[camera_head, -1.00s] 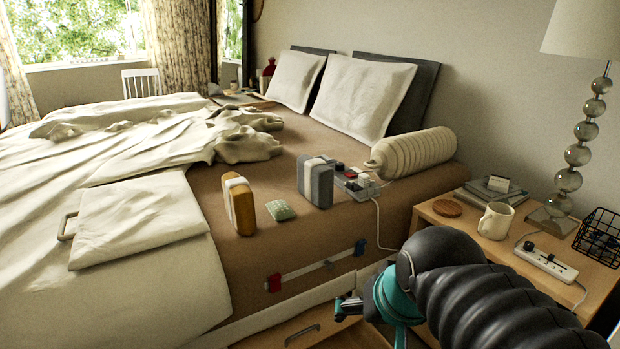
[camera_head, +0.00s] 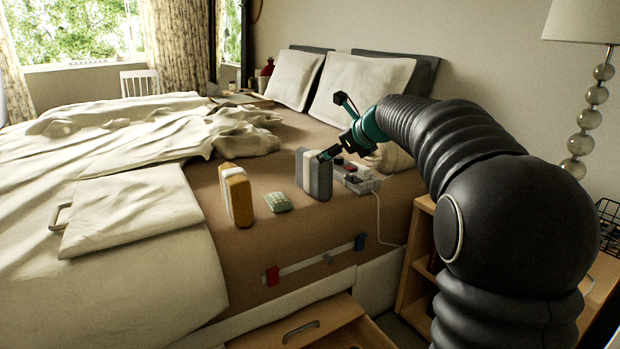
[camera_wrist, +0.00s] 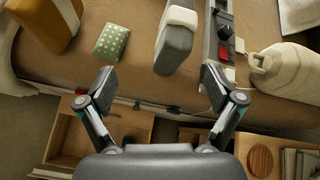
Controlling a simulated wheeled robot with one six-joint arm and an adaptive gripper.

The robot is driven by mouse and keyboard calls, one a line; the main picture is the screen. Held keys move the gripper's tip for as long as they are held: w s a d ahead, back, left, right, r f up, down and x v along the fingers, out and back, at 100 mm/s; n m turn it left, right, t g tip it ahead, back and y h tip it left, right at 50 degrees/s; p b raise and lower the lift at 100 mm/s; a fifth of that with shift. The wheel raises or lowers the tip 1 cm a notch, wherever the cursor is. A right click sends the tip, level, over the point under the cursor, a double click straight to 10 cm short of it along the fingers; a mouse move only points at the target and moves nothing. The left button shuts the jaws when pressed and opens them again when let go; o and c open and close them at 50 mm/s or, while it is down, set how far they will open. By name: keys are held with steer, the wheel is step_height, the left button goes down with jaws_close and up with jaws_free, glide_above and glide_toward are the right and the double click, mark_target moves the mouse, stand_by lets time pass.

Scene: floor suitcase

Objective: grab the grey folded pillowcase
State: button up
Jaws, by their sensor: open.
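The grey folded pillowcase (camera_head: 314,176) stands upright on the brown bed, with a pale band around it. In the wrist view the grey pillowcase (camera_wrist: 174,48) lies ahead of my fingers, roughly between their lines and a little right of centre. My gripper (camera_head: 332,127) is above the bed near the pillowcase, and one finger overlaps its top edge in the head view. In the wrist view my gripper (camera_wrist: 158,78) has its fingers spread wide with nothing between them. I cannot tell exactly how high it is above the pillowcase.
An orange folded bundle (camera_head: 236,195) and a green dotted pouch (camera_head: 278,202) lie to the left. An open drawer (camera_head: 300,330) juts out below the bed.

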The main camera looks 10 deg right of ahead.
mark_target(316, 153)
steer(key=w+f+m, duration=0.1)
steer(key=w, duration=0.3)
steer(key=w+f+m, duration=0.1)
steer(key=w+f, duration=0.1)
steer(key=w, duration=0.2)
steer(key=w+f+m, duration=0.1)
steer(key=w+m, duration=0.1)
steer(key=w, duration=0.2)
steer(key=shift+a+f+t, duration=0.25)
steer(key=shift+f+t, duration=0.05)
steer(key=shift+t, duration=0.1)
steer(key=shift+a+b+x, duration=0.15)
steer(key=shift+b+x, duration=0.05)
steer(key=shift+x, duration=1.25)
steer(key=shift+a+b+x, duration=0.15)
steer(key=shift+b+x, duration=0.05)
steer(key=shift+x, duration=1.25)
steer(key=shift+s, duration=0.2)
jaws_close()
